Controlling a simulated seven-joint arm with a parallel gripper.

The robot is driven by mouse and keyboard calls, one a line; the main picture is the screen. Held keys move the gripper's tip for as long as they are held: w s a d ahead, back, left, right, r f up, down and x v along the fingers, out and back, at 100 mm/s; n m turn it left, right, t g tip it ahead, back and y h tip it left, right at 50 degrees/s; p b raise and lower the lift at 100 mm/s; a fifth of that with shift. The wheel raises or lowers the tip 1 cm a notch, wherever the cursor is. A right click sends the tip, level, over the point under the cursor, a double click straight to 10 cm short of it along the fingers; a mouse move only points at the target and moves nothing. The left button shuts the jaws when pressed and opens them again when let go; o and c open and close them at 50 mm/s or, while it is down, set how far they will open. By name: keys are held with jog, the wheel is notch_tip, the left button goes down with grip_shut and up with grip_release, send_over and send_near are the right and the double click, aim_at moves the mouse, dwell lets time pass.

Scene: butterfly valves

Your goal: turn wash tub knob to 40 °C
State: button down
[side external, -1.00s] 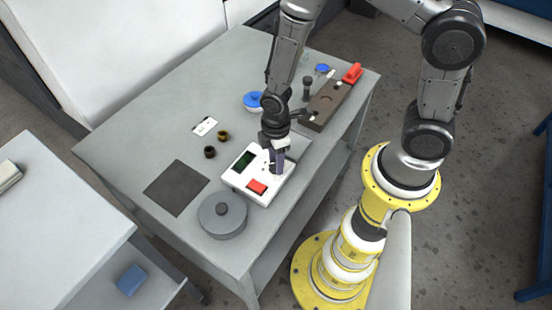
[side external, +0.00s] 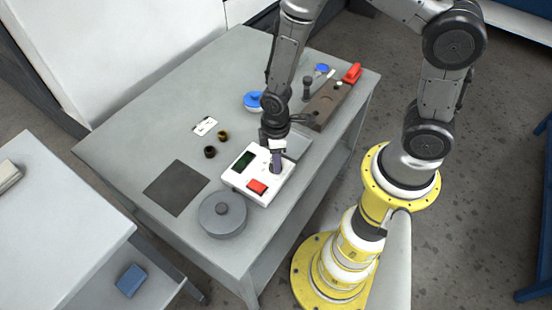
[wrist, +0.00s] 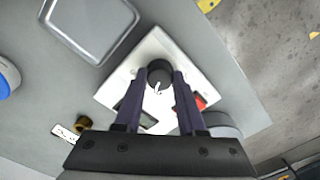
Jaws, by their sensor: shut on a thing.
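The wash tub knob (wrist: 159,74) is a dark round knob on a white control box (side external: 245,181). In the wrist view a white pointer mark on it faces the picture's bottom. My gripper (wrist: 162,77) has one finger on each side of the knob and is shut on it. In the side view my gripper (side external: 276,168) points down onto the right part of the box and hides the knob. The box has a dark green display (side external: 243,161) and a red switch (side external: 257,187). I cannot read any temperature marks.
A grey round lidded pot (side external: 222,215) stands near the box, and a dark mat (side external: 176,188) lies left. A grey tray (side external: 298,145) is close behind the gripper. A brown block (side external: 328,104) with a red handle (side external: 352,73) lies farther back. The table's left rear is clear.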

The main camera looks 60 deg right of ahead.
jog(key=shift+m, duration=2.2)
jog(key=c, duration=0.5)
grip_release()
notch_tip(320, 180, up, 14)
